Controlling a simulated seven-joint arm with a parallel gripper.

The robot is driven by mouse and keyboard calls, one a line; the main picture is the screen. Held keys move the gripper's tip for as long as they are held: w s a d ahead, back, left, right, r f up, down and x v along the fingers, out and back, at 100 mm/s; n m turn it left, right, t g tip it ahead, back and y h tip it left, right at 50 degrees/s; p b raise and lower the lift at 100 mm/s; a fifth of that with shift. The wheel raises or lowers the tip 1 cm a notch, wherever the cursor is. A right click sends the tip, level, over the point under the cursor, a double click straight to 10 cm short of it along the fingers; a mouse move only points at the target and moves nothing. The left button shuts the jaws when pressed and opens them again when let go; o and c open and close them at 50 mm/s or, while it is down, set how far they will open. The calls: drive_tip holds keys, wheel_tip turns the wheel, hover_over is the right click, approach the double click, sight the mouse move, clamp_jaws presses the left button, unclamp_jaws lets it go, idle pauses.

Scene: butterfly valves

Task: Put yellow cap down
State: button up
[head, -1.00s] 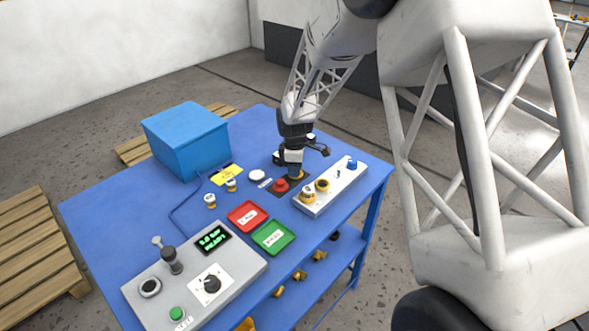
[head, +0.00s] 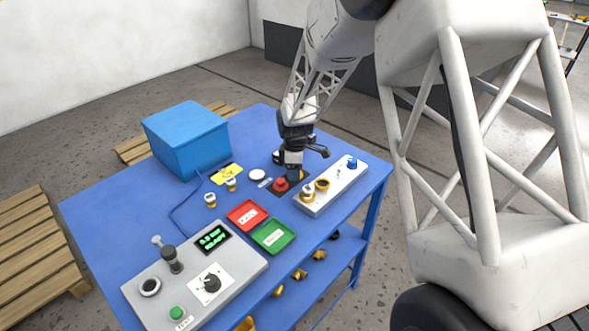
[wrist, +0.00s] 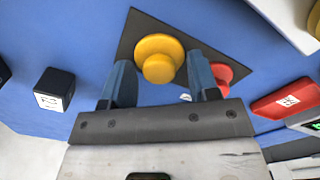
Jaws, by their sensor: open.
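The yellow cap (wrist: 158,57) sits on a dark square plate (wrist: 137,27) on the blue table in the wrist view. My gripper (wrist: 158,68) is open, with one blue finger on each side of the cap. I see gaps between the fingers and the cap. In the head view my gripper (head: 293,176) is low over the dark plate (head: 284,193), and the yellow cap is mostly hidden behind it. A red cap or button (wrist: 222,76) stands on the same plate, close to the right finger; it also shows in the head view (head: 280,185).
A white panel (head: 338,182) with yellow-collared fittings and a blue knob stands just right. A red tray (head: 248,216) and a green tray (head: 272,236) lie nearer. A black box (wrist: 55,88) is left in the wrist view. A blue bin (head: 187,140) stands at the back left.

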drive_tip(key=shift+r, duration=0.1)
wheel_tip(320, 180, up, 12)
idle(0.7)
idle(0.4)
drive_tip(key=s+d+r+m, duration=0.3)
drive_tip(key=s+r, duration=0.1)
drive_tip(key=s, duration=0.3)
drive_tip(key=s+d+r+m+t, duration=0.1)
drive_tip(key=s+d+r+m, duration=0.3)
drive_tip(key=s, duration=0.3)
drive_tip(key=s+d+r+m, duration=0.2)
drive_tip(key=s+d+r, duration=0.1)
drive_tip(key=s+r, duration=0.3)
drive_tip(key=s+d+m, duration=0.2)
drive_tip(key=s+m, duration=0.2)
drive_tip(key=s, duration=0.7)
drive_tip(key=s+d+m+t, duration=0.1)
drive_tip(key=s+d+m, duration=0.2)
drive_tip(key=s, duration=0.8)
drive_tip(key=shift+s+f+m+t, duration=0.3)
drive_tip(key=shift+s+m, duration=0.1)
